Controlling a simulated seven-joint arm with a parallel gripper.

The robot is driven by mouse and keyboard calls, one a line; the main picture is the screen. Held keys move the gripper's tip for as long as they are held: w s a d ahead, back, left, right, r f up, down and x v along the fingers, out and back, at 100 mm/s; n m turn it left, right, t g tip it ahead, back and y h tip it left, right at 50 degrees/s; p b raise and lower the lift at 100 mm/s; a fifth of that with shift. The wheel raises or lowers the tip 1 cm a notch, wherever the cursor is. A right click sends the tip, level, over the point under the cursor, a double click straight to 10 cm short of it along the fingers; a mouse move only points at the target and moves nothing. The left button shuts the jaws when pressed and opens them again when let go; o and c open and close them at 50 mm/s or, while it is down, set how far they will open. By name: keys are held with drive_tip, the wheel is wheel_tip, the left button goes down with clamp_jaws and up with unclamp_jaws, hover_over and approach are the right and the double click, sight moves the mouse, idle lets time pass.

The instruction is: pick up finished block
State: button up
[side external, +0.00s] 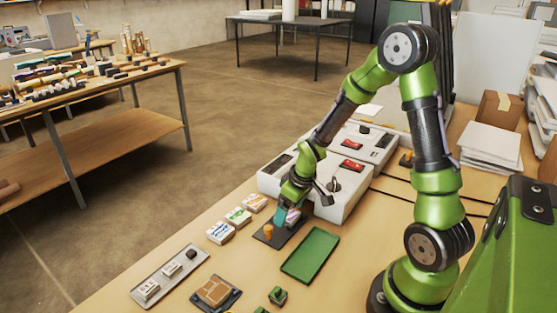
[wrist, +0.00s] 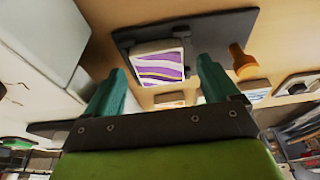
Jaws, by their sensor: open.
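A small block with a purple, white and yellow striped face (wrist: 160,66) sits on a dark plate (wrist: 205,32) in the wrist view. In the side view its purple edge (side external: 293,216) shows beside my fingers on the same dark plate (side external: 266,239). My gripper (side external: 281,214) points down just above the plate. Its two teal fingers (wrist: 162,72) are apart in the wrist view, with the block appearing between and beyond their tips. I cannot tell how far the tips are from the block. An orange peg (side external: 268,231) stands on the plate near my fingers.
A green tray (side external: 311,254) lies to the right front. Three labelled blocks (side external: 238,216) stand left of the plate. A grey plate with small parts (side external: 168,278) and a brown block (side external: 215,291) are nearer the front.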

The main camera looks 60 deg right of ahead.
drive_tip(key=shift+w+f, duration=0.15)
drive_tip(key=shift+f, duration=0.3)
drive_tip(key=c, duration=1.2)
